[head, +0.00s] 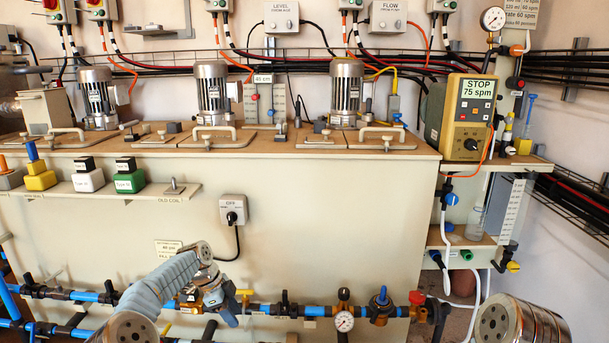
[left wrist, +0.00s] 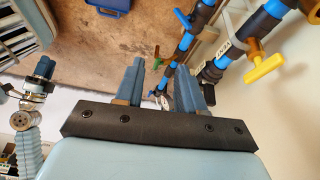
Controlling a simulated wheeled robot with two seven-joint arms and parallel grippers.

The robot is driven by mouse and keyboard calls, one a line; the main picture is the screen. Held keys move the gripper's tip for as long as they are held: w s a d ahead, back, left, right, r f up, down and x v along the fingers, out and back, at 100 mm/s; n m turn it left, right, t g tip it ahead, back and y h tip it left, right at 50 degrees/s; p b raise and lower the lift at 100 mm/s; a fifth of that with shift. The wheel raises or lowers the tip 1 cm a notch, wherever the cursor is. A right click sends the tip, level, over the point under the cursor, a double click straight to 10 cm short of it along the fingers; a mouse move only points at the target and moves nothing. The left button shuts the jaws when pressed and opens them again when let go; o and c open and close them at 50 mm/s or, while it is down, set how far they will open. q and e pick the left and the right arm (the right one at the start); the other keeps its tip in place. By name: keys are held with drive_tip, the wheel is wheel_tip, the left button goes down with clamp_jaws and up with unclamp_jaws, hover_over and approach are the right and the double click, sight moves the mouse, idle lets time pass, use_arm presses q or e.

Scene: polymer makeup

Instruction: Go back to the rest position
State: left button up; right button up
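My left gripper (head: 228,314) hangs low in front of the cream tank wall, close to the blue pipe run. In the left wrist view its two fingers (left wrist: 160,88) stand apart with nothing between them. In the head view its fingertips are small and partly hidden. A link of my right arm shows at the lower right of the head view, with its gripper out of that picture. A sleeved arm of mine shows at the left edge of the left wrist view; its end is too small to tell whether it is open.
Blue pipes with valves and a gauge (head: 344,321) run along the low front. The cream tank (head: 330,215) stands behind, with a switch box (head: 233,209) on its wall. A shelf (head: 150,195) juts out at left. A yellow pump controller (head: 466,117) stands at right.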

use_arm(q)
drive_tip(key=s+d+f+n+p, duration=0.2)
drive_tip(key=s+d+f+n, duration=0.6)
drive_tip(key=s+d+f, duration=0.4)
drive_tip(key=s+a+f+n+p, duration=0.1)
drive_tip(key=s+n, duration=0.4)
drive_tip(key=s, duration=0.8)
drive_tip(key=s+a+f+n, duration=0.2)
drive_tip(key=s+n, duration=0.4)
drive_tip(key=s, duration=0.7)
drive_tip(key=shift+s+t+y+p, duration=0.15)
drive_tip(key=shift+t+y+p, duration=0.15)
drive_tip(key=shift+t+p, duration=0.1)
drive_tip(key=shift+a, duration=0.1)
